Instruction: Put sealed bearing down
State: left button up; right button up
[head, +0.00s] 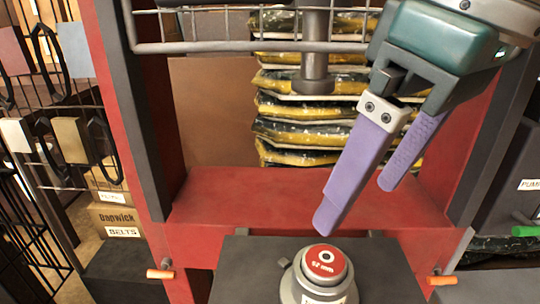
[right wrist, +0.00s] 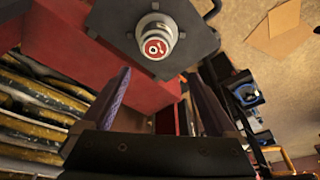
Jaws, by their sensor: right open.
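A round red-topped piece (head: 324,262) with a white-ringed centre and a "mm" marking sits on top of a grey stepped cylinder (head: 318,289). I take the red-topped piece for the sealed bearing, but cannot be sure. The cylinder stands upright on a dark plate (head: 240,265) in the red press frame. In the right wrist view the red top (right wrist: 155,48) and dark plate (right wrist: 105,18) also show. My right gripper (head: 358,202), with purple fingers, is open and empty, above and to the right of the red top, apart from it. My left gripper is not in view.
The press ram (head: 314,75) hangs above and behind the cylinder. A red crossbeam (head: 250,200) and uprights enclose the space. Stacked yellow-and-black bags (head: 285,130) lie behind. A wire rack (head: 45,170) and a "BELTS" box (head: 115,215) stand at left.

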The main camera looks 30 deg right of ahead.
jog(key=shift+n+t+y, duration=0.4)
jog(key=shift+t+y, duration=0.2)
jog(key=shift+y, duration=0.2)
jog(key=s+a+f, duration=0.1)
jog(key=f, duration=0.2)
jog(key=s+a+f, duration=0.1)
jog(key=a+f, duration=0.1)
jog(key=f, duration=0.2)
jog(key=s+a+f, duration=0.1)
jog(key=s+f, duration=0.1)
jog(key=f, duration=0.2)
jog(key=shift+a+f, duration=0.25)
jog(key=shift+a, duration=0.15)
jog(key=shift+g+h, duration=0.4)
jog(key=shift+h, duration=0.5)
jog(key=s+d+f, duration=0.1)
jog(key=s+d, duration=0.1)
jog(key=s+d+f, duration=0.1)
jog(key=s+f, duration=0.1)
jog(key=shift+s+d+f, duration=0.2)
jog(key=shift+s+d, duration=0.1)
jog(key=shift+d, duration=0.1)
jog(key=shift+s+d+f, duration=0.1)
jog(key=shift+s+d, duration=0.1)
